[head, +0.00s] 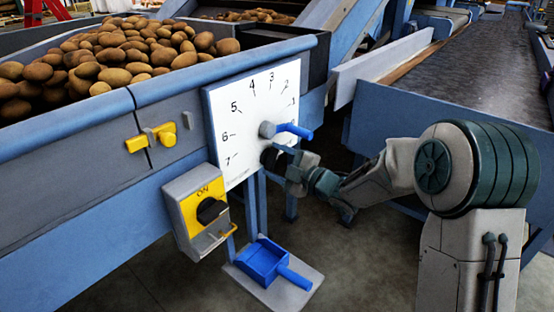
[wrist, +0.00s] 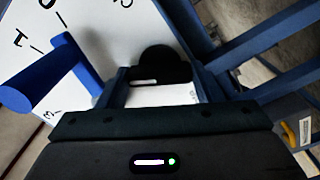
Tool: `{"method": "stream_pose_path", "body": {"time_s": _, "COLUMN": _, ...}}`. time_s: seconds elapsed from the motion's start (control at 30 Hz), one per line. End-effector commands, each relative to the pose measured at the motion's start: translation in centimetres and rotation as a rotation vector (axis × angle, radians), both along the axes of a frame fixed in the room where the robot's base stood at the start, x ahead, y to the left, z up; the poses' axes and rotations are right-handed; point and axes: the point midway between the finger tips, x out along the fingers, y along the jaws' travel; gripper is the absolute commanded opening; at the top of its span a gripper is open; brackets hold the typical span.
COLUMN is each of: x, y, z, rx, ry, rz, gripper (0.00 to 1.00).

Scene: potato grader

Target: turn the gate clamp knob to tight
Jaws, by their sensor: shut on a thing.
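The black gate clamp knob (wrist: 165,62) sits at the edge of the white numbered dial plate (head: 236,105). In the wrist view it lies between my two fingers. My gripper (head: 280,158) is at the plate's lower right in the head view, shut on the knob, which shows there only as a dark round shape (head: 268,157) partly hidden by the gripper. A blue lever (head: 295,131) on a grey hub points right just above my gripper. It shows large at the left of the wrist view (wrist: 50,78). I cannot read any tightness mark on the knob.
A yellow switch box (head: 197,211) with a black rotary knob is at lower left of the plate. Yellow latches (head: 150,137) are on the hopper (head: 100,120) full of potatoes. A blue scoop (head: 268,263) lies low down. A conveyor (head: 470,75) runs at right.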

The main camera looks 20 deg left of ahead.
Motion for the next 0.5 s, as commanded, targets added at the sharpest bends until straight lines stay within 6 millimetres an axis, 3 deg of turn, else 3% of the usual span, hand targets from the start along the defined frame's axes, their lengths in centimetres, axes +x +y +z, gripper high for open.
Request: {"method": "stream_pose_path", "body": {"time_s": 0.5, "x": -0.01, "y": -0.06, "z": 0.22, "rx": 0.188, "ry": 0.458, "rz": 0.0, "gripper": 0.37}}
